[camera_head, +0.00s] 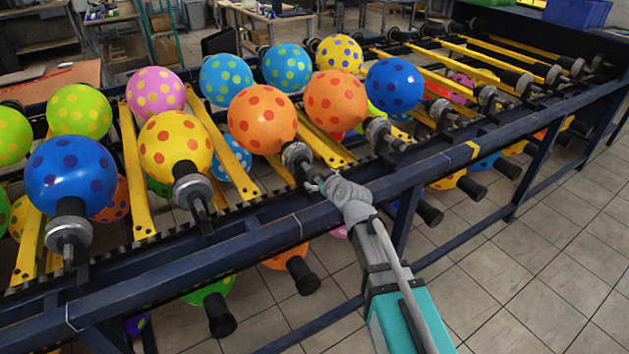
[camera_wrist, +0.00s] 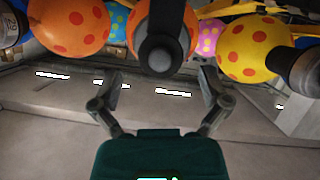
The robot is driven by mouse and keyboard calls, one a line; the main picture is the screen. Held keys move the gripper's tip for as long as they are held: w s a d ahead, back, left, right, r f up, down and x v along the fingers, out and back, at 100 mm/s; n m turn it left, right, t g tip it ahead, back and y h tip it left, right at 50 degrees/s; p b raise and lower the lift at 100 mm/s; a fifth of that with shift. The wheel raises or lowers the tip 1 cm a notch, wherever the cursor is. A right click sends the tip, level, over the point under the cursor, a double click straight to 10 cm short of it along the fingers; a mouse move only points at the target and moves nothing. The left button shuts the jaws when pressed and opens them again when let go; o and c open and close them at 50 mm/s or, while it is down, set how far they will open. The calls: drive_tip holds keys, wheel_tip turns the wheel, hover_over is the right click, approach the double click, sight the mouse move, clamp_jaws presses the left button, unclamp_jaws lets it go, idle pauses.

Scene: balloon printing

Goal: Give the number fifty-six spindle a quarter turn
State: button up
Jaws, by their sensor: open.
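My gripper (camera_head: 314,184) is at the rack's front rail, just in front of the spindle (camera_head: 297,156) of an orange balloon with red dots (camera_head: 262,118). In the wrist view my gripper (camera_wrist: 159,78) has its two fingers spread wide and empty. The dark round spindle end (camera_wrist: 158,53) sits between and beyond the fingertips, apart from both, with the orange balloon (camera_wrist: 180,17) behind it.
Neighbouring spindles hold a yellow balloon (camera_head: 175,146) on the left and another orange balloon (camera_head: 335,100) on the right. The blue front rail (camera_head: 250,231) runs close under my gripper. More balloons hang below the rack. The tiled floor (camera_head: 500,258) at the right is clear.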

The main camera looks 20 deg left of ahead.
sight(301, 161)
drive_tip(key=shift+b+x, duration=0.4)
drive_tip(key=shift+x, duration=1.15)
drive_tip(key=c, duration=1.1)
drive_tip(key=shift+c, duration=0.2)
